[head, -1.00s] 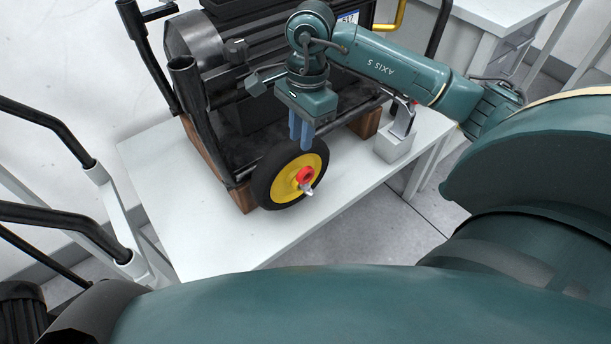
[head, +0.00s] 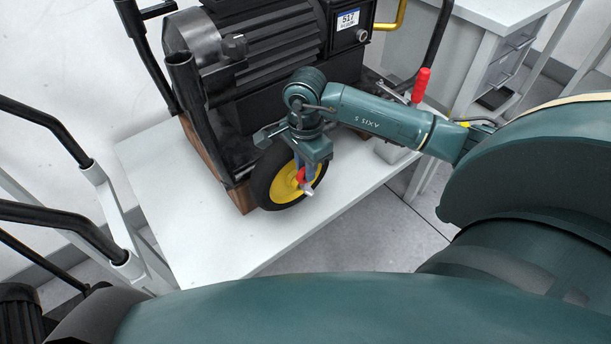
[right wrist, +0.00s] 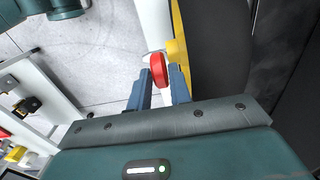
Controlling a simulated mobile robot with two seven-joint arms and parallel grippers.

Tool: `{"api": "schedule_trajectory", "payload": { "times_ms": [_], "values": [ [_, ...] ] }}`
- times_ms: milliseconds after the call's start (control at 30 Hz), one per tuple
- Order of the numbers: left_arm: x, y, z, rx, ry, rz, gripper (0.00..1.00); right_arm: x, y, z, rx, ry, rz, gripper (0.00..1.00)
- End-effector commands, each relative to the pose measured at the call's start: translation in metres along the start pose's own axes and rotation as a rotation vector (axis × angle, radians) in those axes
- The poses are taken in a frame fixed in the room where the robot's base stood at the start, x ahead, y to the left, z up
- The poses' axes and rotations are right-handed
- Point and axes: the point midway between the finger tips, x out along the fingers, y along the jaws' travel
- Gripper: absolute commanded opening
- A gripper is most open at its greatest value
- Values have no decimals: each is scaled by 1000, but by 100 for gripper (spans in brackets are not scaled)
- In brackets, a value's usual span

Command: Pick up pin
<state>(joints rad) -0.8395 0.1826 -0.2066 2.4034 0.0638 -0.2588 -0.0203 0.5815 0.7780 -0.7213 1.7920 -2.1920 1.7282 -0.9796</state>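The pin shows as a red knob (head: 301,176) with a small metal tip at the hub of the yellow wheel (head: 283,188). My right gripper (head: 305,176) points down in front of the wheel, with its blue fingers at the red knob. In the right wrist view the red knob (right wrist: 158,72) sits between and slightly beyond the tips of the parted fingers (right wrist: 158,82). I cannot tell whether either finger touches it. The fingers hide part of the hub in the head view. My left gripper is not in view.
The wheel belongs to a black-framed machine (head: 265,55) on a white table (head: 200,240). A red handle (head: 420,85) stands behind my right forearm, near a grey block (head: 388,153). The table's front left is clear. Black handrails (head: 60,220) stand at the left.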

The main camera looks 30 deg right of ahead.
Motion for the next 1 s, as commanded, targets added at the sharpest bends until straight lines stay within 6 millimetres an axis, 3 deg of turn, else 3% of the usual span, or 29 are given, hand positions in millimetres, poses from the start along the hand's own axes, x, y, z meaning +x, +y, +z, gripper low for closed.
{"api": "schedule_trajectory", "payload": {
  "times_ms": [100,333,567,1000],
  "values": [
    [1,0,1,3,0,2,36,9,0,0,-1,-1,-1,20],
    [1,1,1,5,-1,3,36,9,0,0,-1,0,-2,19],
    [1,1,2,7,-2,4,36,9,0,0,-1,0,-2,0],
    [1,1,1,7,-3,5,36,4,-1,0,-1,0,-4,0]
  ]
}}
